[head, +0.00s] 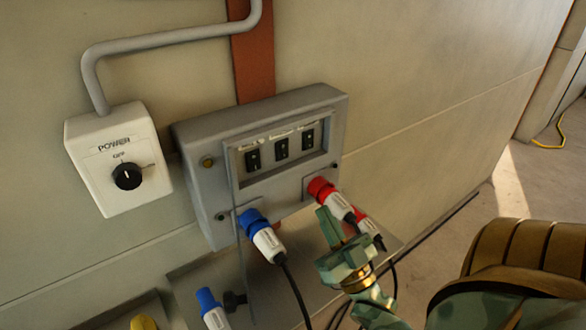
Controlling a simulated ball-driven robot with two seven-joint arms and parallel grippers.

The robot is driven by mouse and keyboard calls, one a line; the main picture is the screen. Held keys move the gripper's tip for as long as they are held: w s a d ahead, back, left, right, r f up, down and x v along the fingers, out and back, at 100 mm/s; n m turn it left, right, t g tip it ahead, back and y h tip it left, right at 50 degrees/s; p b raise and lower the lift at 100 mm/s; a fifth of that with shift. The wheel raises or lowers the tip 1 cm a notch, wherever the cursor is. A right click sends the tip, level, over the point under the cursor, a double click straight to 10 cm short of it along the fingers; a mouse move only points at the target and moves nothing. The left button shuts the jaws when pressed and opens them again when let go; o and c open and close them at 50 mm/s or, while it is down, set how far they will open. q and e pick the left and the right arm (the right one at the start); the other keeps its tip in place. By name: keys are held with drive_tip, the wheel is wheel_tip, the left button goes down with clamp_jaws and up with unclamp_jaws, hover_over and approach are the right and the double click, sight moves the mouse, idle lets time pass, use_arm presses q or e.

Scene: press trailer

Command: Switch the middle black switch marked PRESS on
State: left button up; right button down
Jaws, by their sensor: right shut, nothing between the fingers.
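The middle black switch (281,148) sits between two like black switches in the recessed window of the grey switch box (190,136) on the wall. Small labels stand above the switches, too blurred to read. I cannot tell which way the switches are set. My right gripper (324,214) is shut and empty, below and to the right of the switches, apart from them. It is in front of the box's lower right, close to the red-and-white plug (331,197). My left gripper is not in view.
A white POWER box (118,160) with a black knob (127,176) hangs left of the switch box. A blue-and-white plug (260,235) and cables hang below. Another blue plug (212,308) and a yellow one (143,323) lie lower. Wall right of the box is clear.

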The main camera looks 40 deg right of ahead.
drive_tip(key=p, duration=0.3)
approach(284, 152)
wheel_tip(284, 152, up, 4)
drive_tip(key=w, duration=0.3)
drive_tip(key=shift+w+d+f, duration=0.15)
drive_tip(key=shift+w, duration=0.1)
drive_tip(key=shift+w+d+f, duration=0.1)
drive_tip(key=shift+w, duration=0.45)
